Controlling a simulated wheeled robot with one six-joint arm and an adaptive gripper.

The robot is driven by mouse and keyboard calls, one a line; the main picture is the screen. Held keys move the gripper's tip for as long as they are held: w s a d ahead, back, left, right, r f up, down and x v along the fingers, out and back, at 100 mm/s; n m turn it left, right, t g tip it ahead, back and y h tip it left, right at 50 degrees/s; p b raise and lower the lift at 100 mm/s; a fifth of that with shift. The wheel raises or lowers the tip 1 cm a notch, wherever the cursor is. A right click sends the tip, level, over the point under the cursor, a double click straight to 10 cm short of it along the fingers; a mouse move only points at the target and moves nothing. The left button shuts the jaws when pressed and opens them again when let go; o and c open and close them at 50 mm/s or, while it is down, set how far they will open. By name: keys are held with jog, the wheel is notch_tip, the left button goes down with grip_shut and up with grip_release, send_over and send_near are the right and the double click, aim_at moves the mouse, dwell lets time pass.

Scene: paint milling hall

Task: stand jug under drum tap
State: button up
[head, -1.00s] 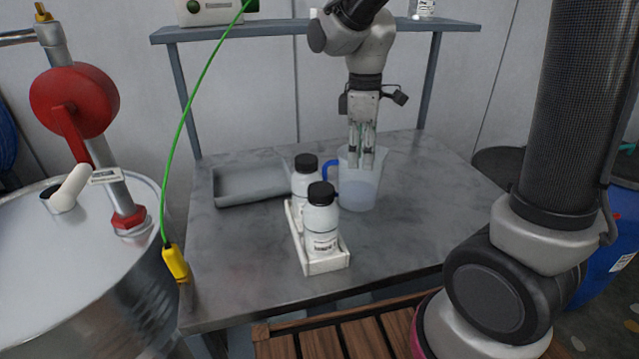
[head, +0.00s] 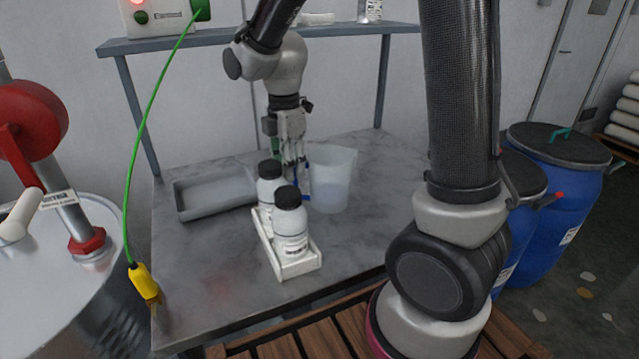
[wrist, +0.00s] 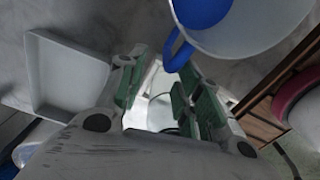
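The jug (head: 332,180) is translucent white with a blue handle (head: 306,184) on its left side. It stands upright on the grey table, behind and right of two bottles. My gripper (head: 290,168) points down just left of the jug, by the handle; the bottles partly hide its tips. In the wrist view the jug (wrist: 262,28) is at the upper right, its blue handle (wrist: 177,52) beside the fingers. The fingers (wrist: 158,95) are apart, with no jug part clearly between them. At the left stands a steel drum (head: 50,290) with a red fitting (head: 30,118); I cannot make out its tap.
Two black-capped white bottles (head: 290,222) stand in a white rack (head: 297,266). A grey tray (head: 215,205) lies at the back left of the table (head: 215,300). Blue drums (head: 555,210) stand right.

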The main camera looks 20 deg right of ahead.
notch_tip(320, 180, down, 4)
jog(key=shift+s+r, duration=0.1)
grip_shut()
jog(key=shift+r, duration=0.1)
dwell(0.4)
